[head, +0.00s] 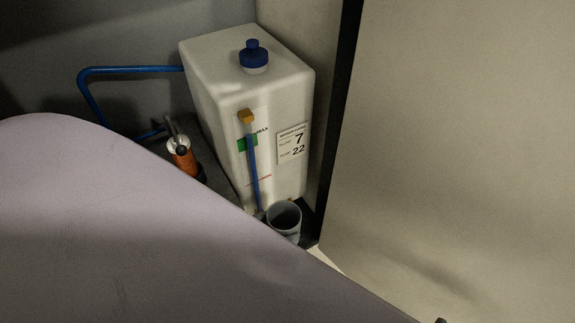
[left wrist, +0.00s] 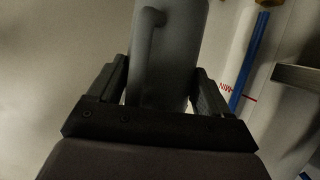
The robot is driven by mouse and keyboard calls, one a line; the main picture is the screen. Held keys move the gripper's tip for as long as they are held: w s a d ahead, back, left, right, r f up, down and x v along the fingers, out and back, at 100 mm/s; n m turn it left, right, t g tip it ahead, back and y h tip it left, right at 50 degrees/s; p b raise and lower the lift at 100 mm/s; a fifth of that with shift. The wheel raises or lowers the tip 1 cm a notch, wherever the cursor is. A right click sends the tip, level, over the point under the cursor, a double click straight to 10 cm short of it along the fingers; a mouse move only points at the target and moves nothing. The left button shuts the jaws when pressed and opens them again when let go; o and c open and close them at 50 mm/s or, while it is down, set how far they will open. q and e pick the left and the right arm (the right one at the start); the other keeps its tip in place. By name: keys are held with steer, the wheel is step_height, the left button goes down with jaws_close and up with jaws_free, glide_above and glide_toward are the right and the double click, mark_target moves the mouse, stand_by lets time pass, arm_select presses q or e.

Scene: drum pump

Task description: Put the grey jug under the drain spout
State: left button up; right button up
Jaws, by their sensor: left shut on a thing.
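The grey jug (head: 284,218) stands roughly upright by the lower front of the white tank (head: 225,95), its open mouth facing up. Its side and handle show in the left wrist view (left wrist: 178,60). My left gripper (left wrist: 163,82) is shut on the jug, with one finger on each side. In the head view my arm hides this gripper and the lower part of the jug. I cannot make out the drain spout clearly; the jug's rim is close to the bottom end of the blue sight tube (head: 254,175). My right gripper is not in view.
The tank has a blue cap (head: 254,57) and a label (head: 292,144). An orange pump-like part (head: 182,158) with a blue pipe (head: 130,69) stands left of it. A large pale panel (head: 450,150) with a dark edge bounds the right side, leaving a narrow space.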

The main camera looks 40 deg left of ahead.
arm_select(q)
steer(key=s+a+f+b, duration=0.5)
steer(key=s+a+f, duration=0.1)
steer(key=f, duration=0.4)
steer(key=s+a+f+b, duration=0.5)
steer(key=s+f, duration=0.1)
steer(key=f, duration=0.4)
steer(key=w+d+b, duration=0.2)
steer(key=w+d, duration=0.2)
steer(key=w, duration=0.5)
steer(key=w+d+b, duration=0.3)
steer(key=w+d, duration=0.1)
steer(key=w, duration=0.5)
steer(key=shift+m+h, duration=0.3)
steer(key=f+b, duration=0.1)
steer(key=f, duration=0.1)
steer(key=f+b, duration=0.1)
steer(key=f, duration=0.1)
steer(key=f+b, duration=0.2)
steer(key=f, duration=0.1)
steer(key=shift+a+f, duration=0.1)
steer(key=shift+a, duration=0.2)
steer(key=shift+w, duration=0.2)
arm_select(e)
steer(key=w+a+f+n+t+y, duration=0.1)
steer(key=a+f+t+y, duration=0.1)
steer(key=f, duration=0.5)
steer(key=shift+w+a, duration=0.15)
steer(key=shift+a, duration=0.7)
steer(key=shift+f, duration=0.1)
